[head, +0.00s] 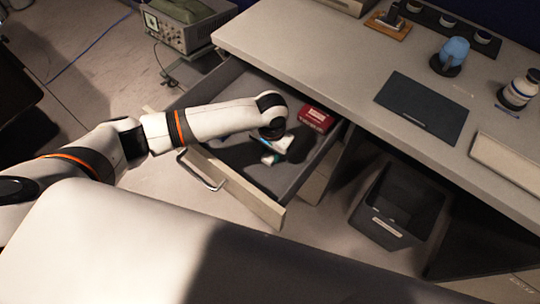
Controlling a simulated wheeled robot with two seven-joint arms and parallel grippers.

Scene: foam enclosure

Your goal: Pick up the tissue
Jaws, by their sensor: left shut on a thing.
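My left arm reaches into the open drawer (235,200) from the left. My left gripper (284,150) is low inside the drawer, dark and partly hidden by its own wrist. It is shut on a small white item (282,144) that looks like the tissue; its outline is hard to tell from the gripper. A small white and teal piece (268,159) shows just beside the fingers; I cannot tell whether it belongs to the same item. My right gripper is not in view.
A red box (316,119) lies at the drawer's back right. The grey desktop (310,60) above holds a dark mat (421,106), a blue object (454,52) on a dark base and a white bottle (519,91). A black bin (398,202) stands right of the drawer.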

